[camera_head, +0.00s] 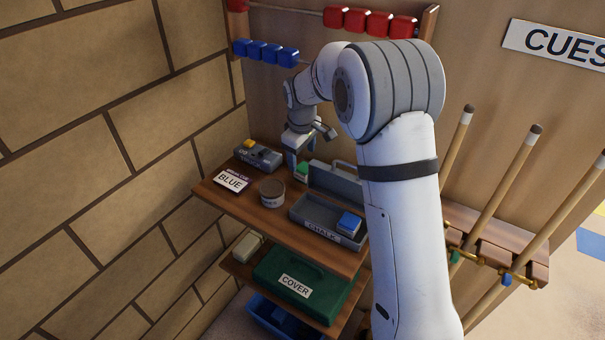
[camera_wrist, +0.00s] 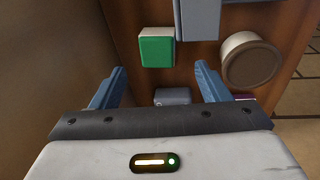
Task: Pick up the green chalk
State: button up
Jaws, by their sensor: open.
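The green chalk (camera_head: 302,170) is a small cube with a green face on the wooden shelf, just left of the open grey box labelled CHALK. In the wrist view the green chalk (camera_wrist: 156,48) lies beyond my fingertips, a little left of the middle of the gap. My gripper (camera_head: 296,162) is above the shelf by the chalk, and part of the arm hides some of the view. In the wrist view my gripper (camera_wrist: 160,75) is open, with its two blue fingers apart and nothing between them.
The grey chalk box (camera_head: 303,216) holds a blue cube (camera_head: 348,224). A round tin (camera_head: 272,194), a BLUE card (camera_head: 230,181) and a grey device (camera_head: 257,154) share the shelf (camera_head: 262,222). A brick wall is close at left. Cues (camera_head: 500,190) stand at right.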

aim_at(303, 167)
jog(key=f, duration=0.2)
jog(key=f+p, duration=0.1)
jog(key=f, duration=0.1)
jog(key=w+f, duration=0.1)
jog(key=f, duration=0.1)
jog(key=shift+d+f+p, duration=0.25)
jog(key=shift+f+p, duration=0.1)
jog(key=shift+c, duration=0.6)
jog(key=c, duration=1)
